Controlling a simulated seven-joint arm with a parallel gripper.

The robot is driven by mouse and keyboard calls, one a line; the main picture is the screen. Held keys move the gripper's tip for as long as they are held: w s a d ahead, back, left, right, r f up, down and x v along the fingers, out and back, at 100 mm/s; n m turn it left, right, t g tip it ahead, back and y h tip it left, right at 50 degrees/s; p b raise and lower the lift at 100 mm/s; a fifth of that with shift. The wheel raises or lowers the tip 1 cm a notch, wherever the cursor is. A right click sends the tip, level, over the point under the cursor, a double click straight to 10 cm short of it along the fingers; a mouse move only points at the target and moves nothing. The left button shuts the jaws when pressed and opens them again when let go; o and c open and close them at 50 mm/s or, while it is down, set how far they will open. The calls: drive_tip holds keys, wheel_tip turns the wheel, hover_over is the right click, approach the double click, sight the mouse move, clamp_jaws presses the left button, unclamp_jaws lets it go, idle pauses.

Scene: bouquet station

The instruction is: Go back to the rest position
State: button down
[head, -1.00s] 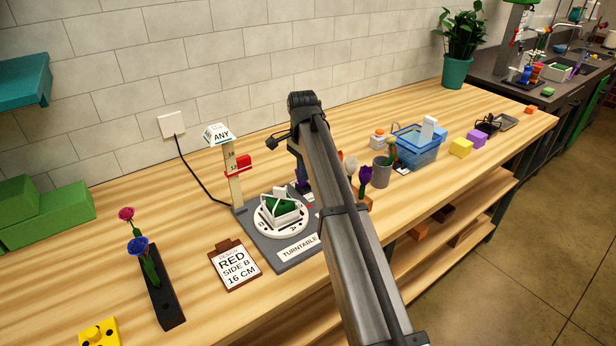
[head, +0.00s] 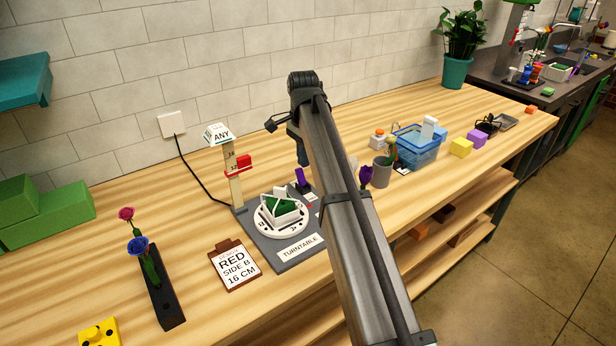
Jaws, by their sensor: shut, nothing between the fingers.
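My arm crosses the middle of the head view, bent at the top. The end of my gripper (head: 303,162) shows only in part as a dark shape left of the arm, just above a purple upright piece (head: 300,177) on the turntable base; it is shut and empty, apart from that piece. The turntable (head: 281,216) is a white disc on a grey base, with a white basket holding green stuff (head: 283,205) on it. The fingers are too small and too covered to make out.
A height post (head: 233,185) with a red slider stands left of the turntable. A card (head: 235,265) reads RED, SIDE B, 16 CM. A black holder (head: 163,290) has two flowers. A grey cup (head: 382,171) and a blue basket (head: 416,150) stand right of the arm.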

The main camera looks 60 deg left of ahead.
drive_tip(key=shift+r, duration=0.55)
